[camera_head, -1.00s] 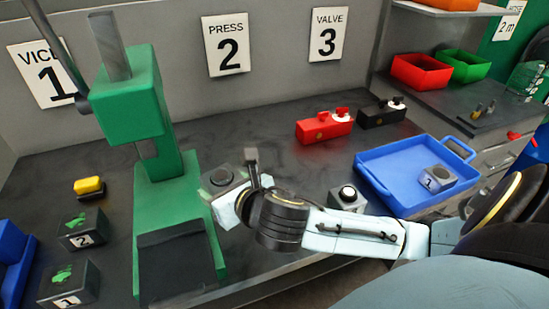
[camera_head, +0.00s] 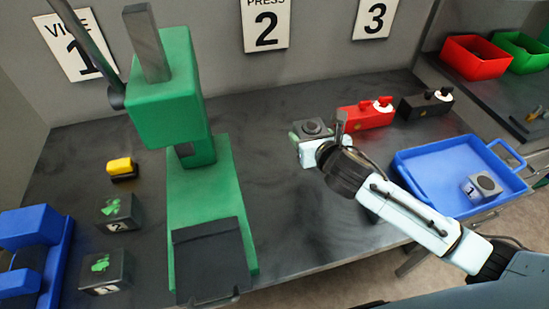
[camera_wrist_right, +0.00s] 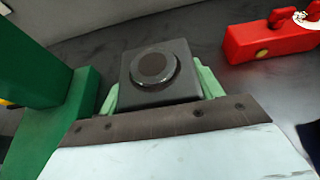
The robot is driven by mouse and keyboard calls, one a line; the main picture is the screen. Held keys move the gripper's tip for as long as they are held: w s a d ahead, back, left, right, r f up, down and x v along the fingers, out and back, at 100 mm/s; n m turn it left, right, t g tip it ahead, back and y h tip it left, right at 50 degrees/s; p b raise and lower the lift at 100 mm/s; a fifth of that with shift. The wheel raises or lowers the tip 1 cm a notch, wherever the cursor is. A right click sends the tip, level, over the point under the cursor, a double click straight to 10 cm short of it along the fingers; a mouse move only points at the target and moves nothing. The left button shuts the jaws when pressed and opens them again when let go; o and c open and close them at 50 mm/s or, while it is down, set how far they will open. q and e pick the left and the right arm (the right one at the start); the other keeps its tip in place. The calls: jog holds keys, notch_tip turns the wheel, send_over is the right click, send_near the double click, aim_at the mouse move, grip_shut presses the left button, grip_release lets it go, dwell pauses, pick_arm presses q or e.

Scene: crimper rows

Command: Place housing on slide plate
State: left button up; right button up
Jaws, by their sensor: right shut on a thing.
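The housing, a dark grey square block with a round dark bore on top (camera_head: 313,128), is in my right gripper (camera_head: 318,146), right of the green press (camera_head: 180,95). In the right wrist view it shows upright (camera_wrist_right: 158,70) between the pale green fingers, which are shut on its sides. It appears raised over the bench, though the height is hard to judge. A dark plate (camera_head: 208,258), apparently the slide plate, lies at the front of the press base and looks empty. My left gripper is not in view.
A red valve block (camera_head: 364,117) and a black one (camera_head: 427,103) stand right of the gripper. A blue tray (camera_head: 425,170) holds another grey block (camera_head: 483,186). Two dark blocks with green tops (camera_head: 118,212) (camera_head: 105,270), a yellow-black piece (camera_head: 122,167) and a blue vice (camera_head: 35,250) are left.

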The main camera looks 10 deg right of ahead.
jog(key=f, duration=0.1)
jog(key=f+b, duration=0.1)
jog(key=f, duration=0.3)
jog(key=shift+w+f, duration=0.15)
jog(key=shift+w, duration=0.1)
jog(key=shift+f, duration=0.55)
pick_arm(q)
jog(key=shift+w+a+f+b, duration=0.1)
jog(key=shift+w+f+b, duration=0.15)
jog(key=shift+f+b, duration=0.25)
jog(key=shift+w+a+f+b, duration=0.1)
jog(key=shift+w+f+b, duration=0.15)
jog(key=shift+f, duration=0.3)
pick_arm(e)
jog(key=shift+f, duration=1.8)
jog(key=o, duration=1.1)
jog(key=shift+f, duration=0.25)
jog(key=o, duration=0.4)
